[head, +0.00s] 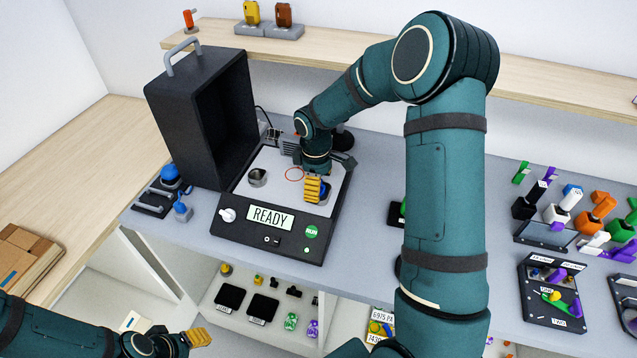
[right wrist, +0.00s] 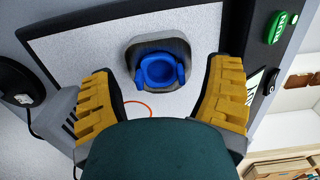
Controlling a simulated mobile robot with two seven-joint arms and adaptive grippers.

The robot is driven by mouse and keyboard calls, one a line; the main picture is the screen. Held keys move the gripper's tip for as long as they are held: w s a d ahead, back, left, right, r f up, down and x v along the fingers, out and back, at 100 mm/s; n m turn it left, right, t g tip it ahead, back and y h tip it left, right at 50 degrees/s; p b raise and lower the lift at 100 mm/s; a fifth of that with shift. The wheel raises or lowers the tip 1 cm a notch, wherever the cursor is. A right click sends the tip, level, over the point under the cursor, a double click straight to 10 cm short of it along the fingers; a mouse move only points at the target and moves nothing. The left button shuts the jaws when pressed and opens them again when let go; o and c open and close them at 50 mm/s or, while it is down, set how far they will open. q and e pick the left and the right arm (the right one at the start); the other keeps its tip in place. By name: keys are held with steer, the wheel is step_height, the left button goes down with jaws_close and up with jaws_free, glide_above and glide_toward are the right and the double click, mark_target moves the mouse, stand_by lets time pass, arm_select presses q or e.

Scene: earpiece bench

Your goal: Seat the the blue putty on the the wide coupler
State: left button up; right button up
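The blue putty (right wrist: 160,70) sits in a grey holder or coupler (right wrist: 142,48) on the white panel of the black device. Its two side lobes point towards me in the right wrist view. In the head view the blue putty (head: 325,190) is partly hidden behind a yellow finger. My right gripper (right wrist: 160,97) is open, its yellow fingers apart on either side of the putty, not touching it. A separate grey metal cup (head: 257,177) stands empty on the panel's left; I cannot tell which is the wide coupler. My left gripper (head: 192,339) is low at the left, its opening unclear.
The device front (head: 271,217) has a READY display, a white knob and a green button. Blue parts (head: 170,178) lie left of the device. Coloured parts and black trays (head: 553,293) fill the right bench.

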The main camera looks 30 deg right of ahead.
steer(key=shift+r, duration=0.15)
step_height(320, 180, up, 12)
steer(key=shift+w+a, duration=0.2)
steer(key=shift+w, duration=0.05)
stand_by(0.4)
steer(key=shift+f, duration=0.2)
stand_by(0.3)
